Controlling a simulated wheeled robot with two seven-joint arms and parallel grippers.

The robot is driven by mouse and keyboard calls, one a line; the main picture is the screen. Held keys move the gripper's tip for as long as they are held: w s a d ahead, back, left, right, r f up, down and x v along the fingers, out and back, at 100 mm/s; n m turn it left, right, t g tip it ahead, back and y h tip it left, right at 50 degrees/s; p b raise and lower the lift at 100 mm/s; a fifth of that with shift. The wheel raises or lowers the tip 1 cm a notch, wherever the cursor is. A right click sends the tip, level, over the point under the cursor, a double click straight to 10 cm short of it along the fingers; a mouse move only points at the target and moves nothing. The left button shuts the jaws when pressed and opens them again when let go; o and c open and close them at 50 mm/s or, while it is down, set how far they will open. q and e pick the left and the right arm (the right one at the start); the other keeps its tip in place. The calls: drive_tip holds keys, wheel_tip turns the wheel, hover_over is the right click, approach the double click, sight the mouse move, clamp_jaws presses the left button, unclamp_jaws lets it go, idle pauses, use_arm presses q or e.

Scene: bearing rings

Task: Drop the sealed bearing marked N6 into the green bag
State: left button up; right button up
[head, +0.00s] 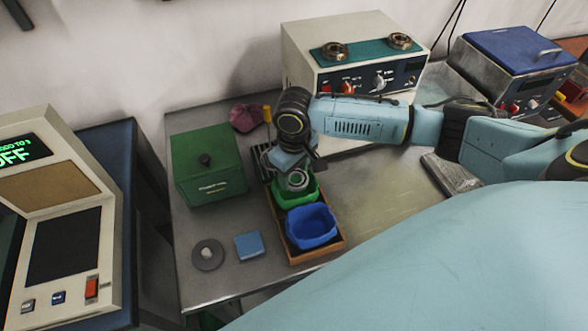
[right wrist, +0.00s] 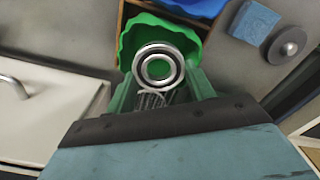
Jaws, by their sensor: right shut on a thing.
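My right gripper (head: 297,172) is over the green bag (head: 290,201), pointing down. It is shut on a metal bearing ring (right wrist: 158,49), which sits between the two fingertips in the right wrist view. The green bag (right wrist: 132,40) shows behind and below the ring, and green shows through its hole. The ring appears at or just above the bag's mouth; the exact height is hard to tell. No N6 mark is readable on it. Two more bearing rings (head: 335,51) (head: 400,41) lie on the teal mat atop the beige instrument. My left gripper is not in view.
A blue bag (head: 311,226) stands in front of the green one in a wooden tray (head: 325,255). A green box (head: 208,167), a grey disc (head: 208,255) and a blue block (head: 249,246) are left of the tray. The beige instrument (head: 300,50) stands behind.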

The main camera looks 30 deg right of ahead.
drive_tip(key=shift+f+p, duration=0.3)
drive_tip(key=shift+f, duration=0.15)
idle(0.8)
idle(0.6)
drive_tip(key=o, duration=1.1)
drive_tip(key=shift+c, duration=0.2)
wheel_tip(320, 180, up, 8)
drive_tip(key=p, duration=1)
